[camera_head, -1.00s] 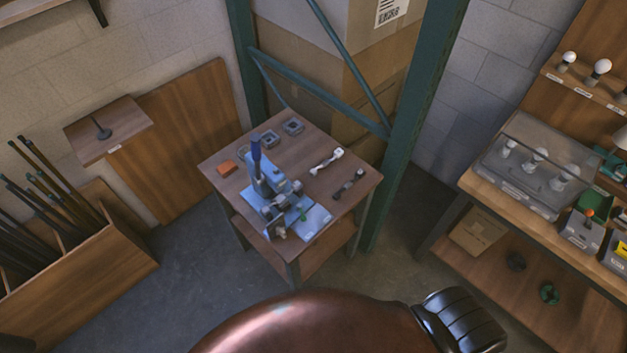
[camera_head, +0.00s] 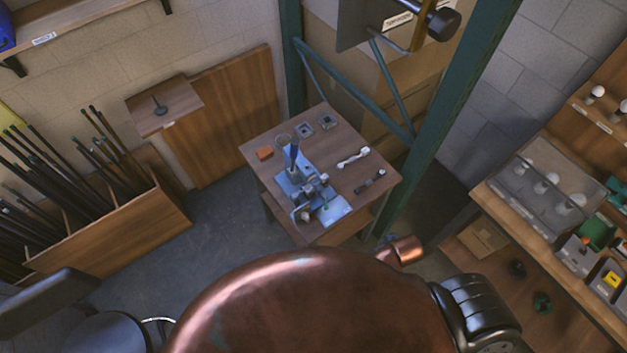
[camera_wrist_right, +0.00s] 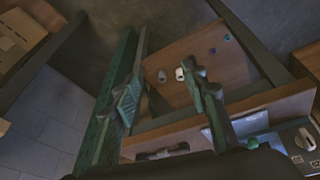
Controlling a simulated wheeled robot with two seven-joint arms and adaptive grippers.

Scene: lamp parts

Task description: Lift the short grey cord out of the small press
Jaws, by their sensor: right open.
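The small press (camera_head: 308,190), blue with an upright dark blue lever, stands on a small wooden table (camera_head: 262,180) in the head view. A pale curved piece shows at its front left side, but I cannot tell whether it is the short grey cord. My right gripper (camera_wrist_right: 168,98) is open and empty in the right wrist view, above the table's edge and lower shelf. In that view a light blue plate (camera_wrist_right: 236,124), probably part of the press, lies beyond the right finger, partly hidden. My left gripper is not in view.
A white-ended piece (camera_head: 352,157) and a dark piece (camera_head: 370,181) lie right of the press. A green rack post (camera_head: 440,120) rises close to the table's right side.

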